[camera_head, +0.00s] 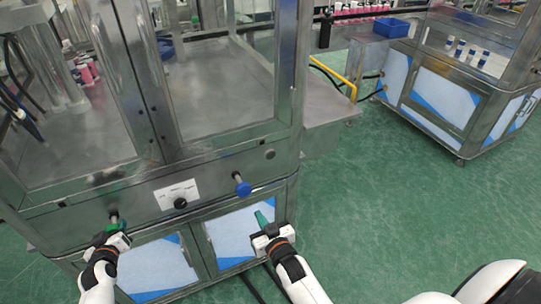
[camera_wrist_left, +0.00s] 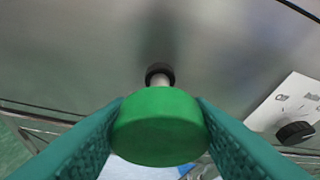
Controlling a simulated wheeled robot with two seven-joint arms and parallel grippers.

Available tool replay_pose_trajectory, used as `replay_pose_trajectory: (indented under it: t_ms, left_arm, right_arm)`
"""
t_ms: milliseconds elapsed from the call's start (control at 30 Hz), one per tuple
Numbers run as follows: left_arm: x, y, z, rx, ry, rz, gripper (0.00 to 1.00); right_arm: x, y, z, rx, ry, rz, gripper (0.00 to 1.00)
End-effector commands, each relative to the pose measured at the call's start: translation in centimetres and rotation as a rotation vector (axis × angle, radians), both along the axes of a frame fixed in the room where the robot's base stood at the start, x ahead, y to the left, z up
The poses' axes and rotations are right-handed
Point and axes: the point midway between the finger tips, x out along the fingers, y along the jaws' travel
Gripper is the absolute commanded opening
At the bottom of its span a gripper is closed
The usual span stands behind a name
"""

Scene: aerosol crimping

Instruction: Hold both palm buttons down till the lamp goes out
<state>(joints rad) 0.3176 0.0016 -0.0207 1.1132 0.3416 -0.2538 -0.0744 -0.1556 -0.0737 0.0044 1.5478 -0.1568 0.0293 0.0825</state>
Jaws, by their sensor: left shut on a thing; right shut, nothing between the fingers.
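The green palm button (camera_wrist_left: 160,125) sits on a short stem out of the machine's steel front. My left gripper (camera_head: 113,231) is shut on it, with a teal finger on each side of its cap in the left wrist view. The blue palm button (camera_head: 243,188) stands out of the same panel further right, with nothing touching it. My right gripper (camera_head: 261,217) is shut and empty, below and slightly right of the blue button, apart from it. I cannot make out a lit lamp in either view.
A black knob (camera_head: 180,203) on a white label plate sits between the buttons. A small round fitting (camera_head: 269,154) is on the panel at the right. Glass doors rise above. Green floor (camera_head: 400,200) is clear at the right, before another steel machine (camera_head: 440,95).

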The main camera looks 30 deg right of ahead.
Motion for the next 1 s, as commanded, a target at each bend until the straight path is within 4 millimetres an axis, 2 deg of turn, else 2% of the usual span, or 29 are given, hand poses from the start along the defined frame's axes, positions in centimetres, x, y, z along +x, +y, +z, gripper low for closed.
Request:
replay_pose_trajectory:
  t_ms: [33,267,300,433,767,1000]
  left_arm:
    - [0.4,0.1,0.7,0.000,-0.015,0.002,0.23]
    - [0.4,0.0,0.7,0.000,-0.015,0.002,0.23]
    - [0.4,0.0,0.7,0.000,-0.015,0.002,0.51]
    - [0.2,0.0,0.5,0.000,-0.010,0.000,0.71]
    - [-0.1,0.0,0.2,0.000,-0.003,0.000,0.71]
    - [-2.4,0.2,1.0,-0.001,-0.003,0.001,0.71]
  right_arm:
    - [-0.3,0.0,0.1,0.000,0.000,0.000,0.00]
    - [-0.4,0.0,0.1,0.000,0.000,0.000,0.00]
    - [-0.4,0.0,0.1,0.000,0.000,0.000,0.00]
    - [-0.4,0.0,0.1,0.000,-0.001,0.000,0.00]
    - [-0.4,0.0,0.1,0.000,-0.001,0.000,0.00]
    - [-0.4,0.0,0.1,0.001,-0.001,0.000,0.00]
